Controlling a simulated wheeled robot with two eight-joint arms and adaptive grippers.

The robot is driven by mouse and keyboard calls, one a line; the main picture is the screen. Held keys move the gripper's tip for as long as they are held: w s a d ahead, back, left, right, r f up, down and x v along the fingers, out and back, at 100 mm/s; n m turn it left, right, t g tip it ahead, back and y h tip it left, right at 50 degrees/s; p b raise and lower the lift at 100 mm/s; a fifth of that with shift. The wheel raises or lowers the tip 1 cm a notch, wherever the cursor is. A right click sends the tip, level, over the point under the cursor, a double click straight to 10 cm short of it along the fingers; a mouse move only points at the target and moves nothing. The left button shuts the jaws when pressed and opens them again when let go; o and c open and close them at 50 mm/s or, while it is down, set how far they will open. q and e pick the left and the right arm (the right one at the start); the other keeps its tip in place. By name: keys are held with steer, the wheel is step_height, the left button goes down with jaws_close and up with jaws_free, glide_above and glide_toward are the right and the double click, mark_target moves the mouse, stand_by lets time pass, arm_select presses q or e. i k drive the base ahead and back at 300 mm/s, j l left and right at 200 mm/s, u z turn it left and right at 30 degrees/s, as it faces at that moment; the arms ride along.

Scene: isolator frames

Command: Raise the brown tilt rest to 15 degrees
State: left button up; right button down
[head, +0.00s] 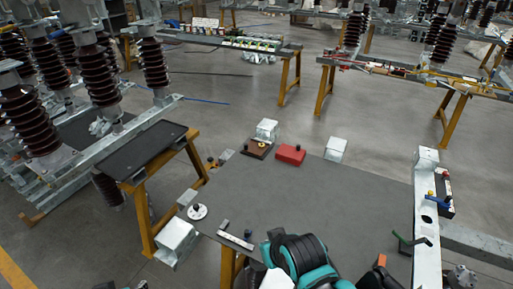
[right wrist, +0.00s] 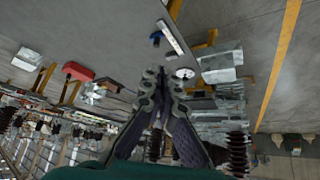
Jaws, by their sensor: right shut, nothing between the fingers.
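The brown tilt rest (head: 257,149) is a small brown block with a dark knob at the far edge of the grey table (head: 300,195). It looks low and nearly flat in the head view; its angle is too small to read. I cannot make it out clearly in the right wrist view. My right gripper (right wrist: 160,76) is shut and empty in the right wrist view, with its fingertips together and apart from any object. Its fingers do not show in the head view, where a teal and black part of my arm covers the table's near edge. My left gripper is not in view.
A red box (head: 290,155) sits just right of the brown rest. A white disc with a dark knob (head: 197,211) and a pale bar (head: 235,241) lie at the left. Metal blocks (head: 335,148) line the edges. A green-handled piece (head: 411,241) lies right. The table's middle is clear.

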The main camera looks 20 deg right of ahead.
mark_target(252, 146)
steer(key=i+j+z, duration=0.15)
steer(key=i+j, duration=0.2)
steer(key=i+j+z, duration=0.1)
steer(key=i+j, duration=0.2)
steer(key=j, duration=0.25)
steer(key=i+j+z, duration=0.1)
steer(key=i, duration=0.35)
